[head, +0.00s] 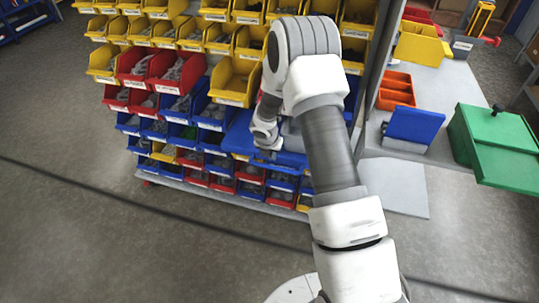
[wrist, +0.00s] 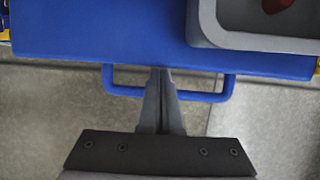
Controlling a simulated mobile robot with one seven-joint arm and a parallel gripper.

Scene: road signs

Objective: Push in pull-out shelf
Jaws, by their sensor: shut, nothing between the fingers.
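The blue pull-out shelf (wrist: 100,35) fills the top of the wrist view, with its front edge running across. A blue loop handle (wrist: 122,90) sticks out from that edge. My gripper (wrist: 159,73) is shut and empty, its fingers crossing the handle bar near its middle. The fingertips reach the shelf's front edge; I cannot tell whether they touch it. In the head view, the shelf (head: 240,141) juts from the bin rack beneath my arm, which hides part of it. The fingers are not clear there.
A grey container (wrist: 258,42) with a red item stands on the shelf. The rack holds many yellow (head: 234,80), red and blue bins around it. To the right, a bench carries orange bins (head: 396,90), a blue piece (head: 413,126) and a green box (head: 495,135). The floor in front is clear.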

